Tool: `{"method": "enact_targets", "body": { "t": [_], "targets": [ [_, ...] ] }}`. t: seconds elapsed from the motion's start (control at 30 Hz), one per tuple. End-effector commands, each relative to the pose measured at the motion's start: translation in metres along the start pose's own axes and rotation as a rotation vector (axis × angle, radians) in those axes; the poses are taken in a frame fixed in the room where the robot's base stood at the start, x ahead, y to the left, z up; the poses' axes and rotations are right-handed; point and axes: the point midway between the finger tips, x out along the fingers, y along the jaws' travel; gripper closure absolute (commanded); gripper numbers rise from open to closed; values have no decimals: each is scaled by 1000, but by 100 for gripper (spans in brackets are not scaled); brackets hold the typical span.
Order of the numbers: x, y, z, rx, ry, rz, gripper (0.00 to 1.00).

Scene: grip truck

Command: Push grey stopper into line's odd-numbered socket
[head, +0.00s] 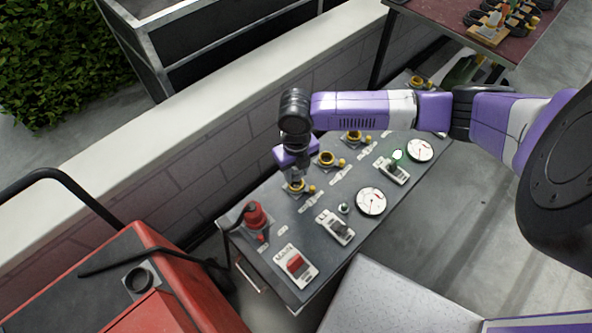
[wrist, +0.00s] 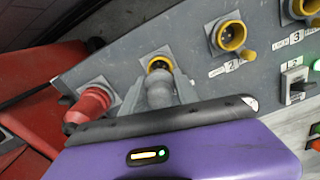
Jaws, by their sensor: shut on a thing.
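The grey stopper (wrist: 160,94) is between the fingers of my gripper (wrist: 163,84) in the wrist view, its far end in front of a yellow-ringed socket (wrist: 158,63). I cannot tell whether it touches or enters the socket. In the head view my gripper (head: 297,172) points down over the nearest yellow-ringed socket (head: 296,187). That socket's label is hidden. To its right, a yellow-ringed socket (wrist: 229,36) is labelled 2, and another socket (wrist: 305,6) is labelled 3. Both look empty.
A red plug (head: 255,215) stands on the dark panel table (head: 275,235) left of the gripper. Switches, such as a red one (head: 296,263), and a round dial (head: 371,201) line the front. A low wall (head: 190,130) runs behind; a red machine (head: 150,285) stands left.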

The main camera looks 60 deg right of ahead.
Motion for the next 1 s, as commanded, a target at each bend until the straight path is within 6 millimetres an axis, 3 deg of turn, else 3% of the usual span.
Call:
{"method": "enact_targets", "body": {
  "t": [1.0],
  "targets": [
    [16,0,0,0,0,0,100]
  ]
}}
